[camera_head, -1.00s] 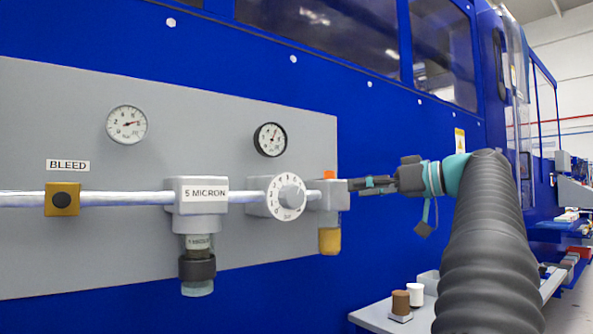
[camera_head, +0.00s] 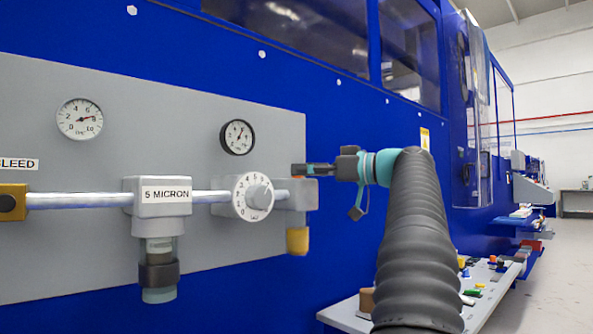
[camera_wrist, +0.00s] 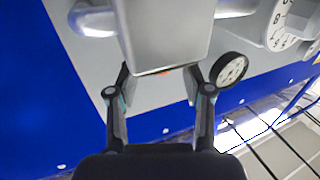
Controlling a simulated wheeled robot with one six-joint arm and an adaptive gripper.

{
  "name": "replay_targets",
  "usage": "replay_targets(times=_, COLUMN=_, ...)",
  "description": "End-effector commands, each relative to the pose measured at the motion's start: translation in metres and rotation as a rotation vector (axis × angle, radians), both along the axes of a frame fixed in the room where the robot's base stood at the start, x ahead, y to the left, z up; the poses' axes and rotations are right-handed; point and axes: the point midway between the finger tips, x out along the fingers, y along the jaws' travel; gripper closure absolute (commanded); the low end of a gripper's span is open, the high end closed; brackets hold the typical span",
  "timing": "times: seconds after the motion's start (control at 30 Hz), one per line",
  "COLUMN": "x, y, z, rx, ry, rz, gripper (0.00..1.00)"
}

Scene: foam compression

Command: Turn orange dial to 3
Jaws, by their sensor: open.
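My gripper (camera_head: 299,170) is level with the top of the block, coming from the right. In the wrist view my gripper (camera_wrist: 157,75) is open, its two fingers apart at the near edge of the grey block (camera_wrist: 165,35). Contact with the orange piece cannot be told. No number on it is readable.
A white numbered dial (camera_head: 252,196) is just left of the block. A black-rimmed gauge (camera_head: 237,136) is above left. The 5 MICRON filter (camera_head: 162,196) is farther left. A bench (camera_head: 345,317) with small items is below right.

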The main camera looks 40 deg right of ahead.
Motion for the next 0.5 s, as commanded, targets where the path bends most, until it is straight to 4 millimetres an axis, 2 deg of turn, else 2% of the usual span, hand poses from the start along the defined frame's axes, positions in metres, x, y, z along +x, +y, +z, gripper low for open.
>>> replay_targets(times=0.2, x=0.020, y=0.009, z=0.000, rx=0.001, ry=0.000, rz=-0.001, gripper=0.49)
replay_targets(times=0.5, x=0.025, y=0.011, z=0.000, rx=0.001, ry=0.000, rz=-0.002, gripper=0.49)
